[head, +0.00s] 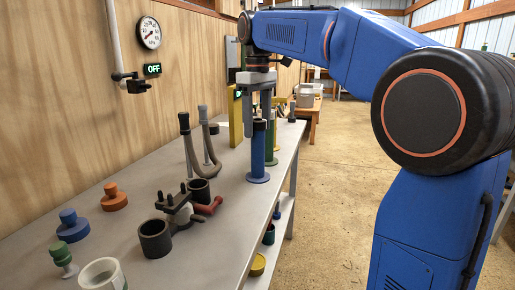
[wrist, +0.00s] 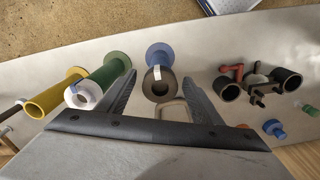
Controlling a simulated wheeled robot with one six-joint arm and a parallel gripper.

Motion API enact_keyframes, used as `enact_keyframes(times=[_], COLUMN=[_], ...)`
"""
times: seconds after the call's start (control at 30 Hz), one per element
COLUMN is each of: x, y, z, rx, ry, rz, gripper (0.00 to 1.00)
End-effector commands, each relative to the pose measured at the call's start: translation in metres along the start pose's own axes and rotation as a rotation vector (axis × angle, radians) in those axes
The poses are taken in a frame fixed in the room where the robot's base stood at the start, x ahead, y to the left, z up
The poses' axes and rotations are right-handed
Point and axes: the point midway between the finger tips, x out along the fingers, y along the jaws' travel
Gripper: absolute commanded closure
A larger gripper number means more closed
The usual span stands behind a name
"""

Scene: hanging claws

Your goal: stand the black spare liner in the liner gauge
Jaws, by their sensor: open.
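A blue tube (head: 258,155) stands upright on a wide round blue foot near the right edge of the bench. A dark round top (head: 259,125) sits at its upper end; it looks like the head of the black liner, with the blue tube possibly being the gauge. In the wrist view the dark top (wrist: 158,91) shows an open bore and a white mark, with the blue foot (wrist: 159,52) beyond. My gripper (head: 257,121) is open, its fingers on either side of the dark top. I cannot tell whether they touch it.
Yellow (wrist: 55,98) and green (wrist: 105,75) tubes stand close beside. Black cups (head: 155,240), a dark bracket (head: 175,207), a red handle (head: 209,206) and grey bent hoses (head: 208,165) occupy the nearer bench. The bench's right edge is close.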

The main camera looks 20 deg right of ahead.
Motion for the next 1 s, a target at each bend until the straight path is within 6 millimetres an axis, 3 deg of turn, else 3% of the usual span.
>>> enact_keyframes(times=[0.3,0.5,0.93,0.97,1.0], x=[0.050,0.071,0.079,0.079,0.079], y=[0.000,0.000,0.000,0.000,0.000], z=[0.001,0.000,0.000,0.000,0.000], rx=[0.000,0.000,0.000,0.000,0.000], ry=[-0.002,0.000,0.001,0.001,0.001], rz=[-0.001,0.000,0.001,0.000,0.000], gripper=[0.40,0.40,0.40,0.43,0.52])
